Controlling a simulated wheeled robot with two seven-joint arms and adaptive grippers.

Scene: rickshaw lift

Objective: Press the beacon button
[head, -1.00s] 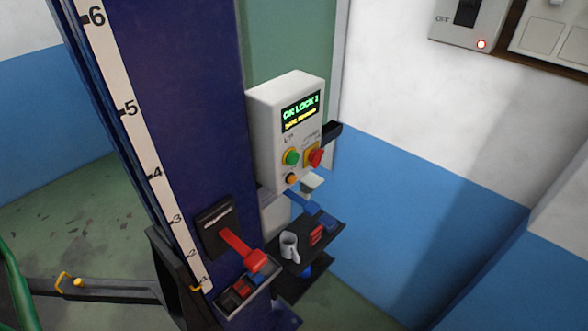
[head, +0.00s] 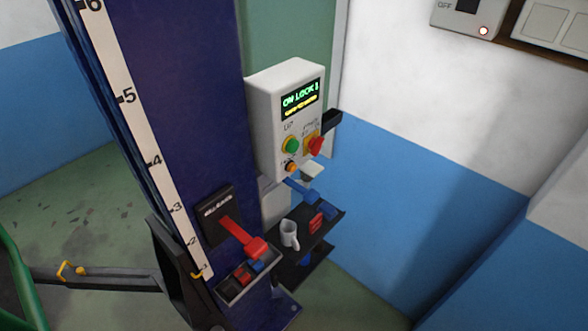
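A white control box (head: 264,126) is fixed to the side of the dark blue lift column. Its face has a lit display (head: 300,100) with green and yellow text, a green button (head: 292,145), a red rotary switch (head: 314,147) on a yellow plate, and a small orange button (head: 291,167) below the green one. The orange button looks like the beacon button, but its label is too small to read. Neither of my grippers is in view, and nothing touches the box's face.
The blue column (head: 170,100) carries a number scale and a red lever (head: 243,237). A small tray of coloured pieces (head: 243,285) sits below it. A dark shelf holding a grey mug (head: 289,233) is under the box. A wall switch panel (head: 466,20) is at upper right.

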